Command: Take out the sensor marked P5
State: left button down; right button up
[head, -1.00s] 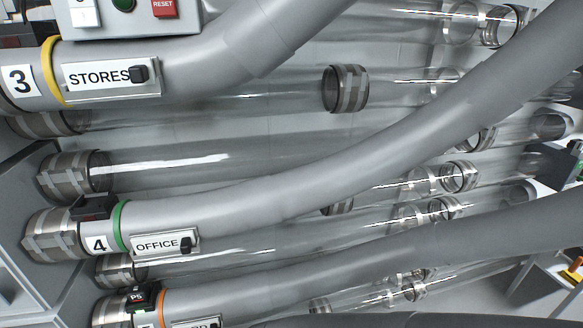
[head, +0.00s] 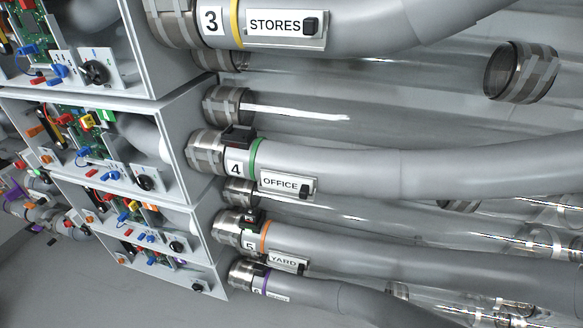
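The sensor P5 (head: 252,218) is a small black block on top of the grey tube numbered 5 (head: 350,252), between the metal collar and the orange ring. Its marking is too small to read now; it read P5 in the earlier view. The tube has a YARD plate (head: 286,262). Neither of my grippers shows in the head view.
Tube 4 (head: 350,172), with an OFFICE plate and another black block (head: 238,137), runs above. Tube 3 (head: 370,28) has a STORES plate. Open grey blower boxes (head: 112,190) with circuit boards and knobs are stacked at left. Clear tubes (head: 420,75) run behind.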

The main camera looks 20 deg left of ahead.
aim_at(250, 216)
jog(key=u, duration=1.15)
jog(key=i+j, duration=0.1)
jog(key=j, duration=0.15)
jog(key=i+j+z, duration=0.1)
jog(key=j, duration=0.2)
